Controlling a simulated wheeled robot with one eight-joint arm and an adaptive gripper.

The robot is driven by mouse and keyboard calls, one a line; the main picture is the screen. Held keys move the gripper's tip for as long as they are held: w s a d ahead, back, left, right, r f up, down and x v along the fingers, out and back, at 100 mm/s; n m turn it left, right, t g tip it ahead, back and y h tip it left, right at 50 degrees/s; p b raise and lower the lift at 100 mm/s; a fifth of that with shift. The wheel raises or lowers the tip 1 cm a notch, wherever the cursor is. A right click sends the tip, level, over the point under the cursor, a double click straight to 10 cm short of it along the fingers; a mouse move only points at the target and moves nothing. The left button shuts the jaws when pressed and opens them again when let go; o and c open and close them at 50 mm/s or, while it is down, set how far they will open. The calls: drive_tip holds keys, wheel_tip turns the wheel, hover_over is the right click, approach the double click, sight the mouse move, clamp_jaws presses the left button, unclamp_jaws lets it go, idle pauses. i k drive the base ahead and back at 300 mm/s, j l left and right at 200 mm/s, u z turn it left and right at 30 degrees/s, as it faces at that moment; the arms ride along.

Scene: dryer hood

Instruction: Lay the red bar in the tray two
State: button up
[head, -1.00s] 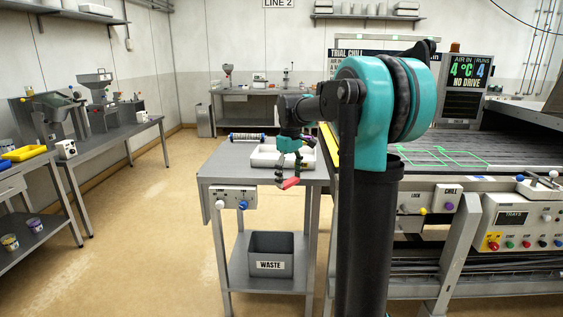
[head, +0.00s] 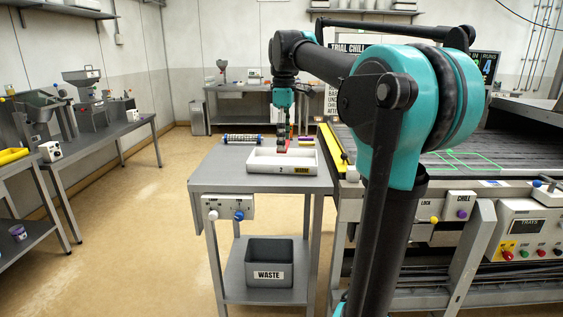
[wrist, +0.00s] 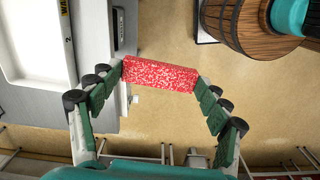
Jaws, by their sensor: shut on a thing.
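The speckled red bar (wrist: 160,74) is gripped between the two green-padded fingers of my gripper (wrist: 160,80). In the head view, the red bar (head: 284,145) shows small and partly hidden below the gripper (head: 284,132), in line with the white tray two (head: 259,168), whose front is marked 2. The head view does not show clearly how high the bar is. In the wrist view, the tray (wrist: 30,78) is at the upper left, beside the bar, with tan floor behind the bar.
The tray stands on a grey side table (head: 215,175). A striped tube (head: 242,139) lies behind it. A grey waste bin (head: 270,258) stands on the lower shelf. The conveyor machine (head: 500,150) is at the right. A wooden barrel shape (wrist: 235,25) shows upper right in the wrist view.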

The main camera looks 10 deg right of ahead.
sight(283, 160)
drive_tip(key=i, duration=1.15)
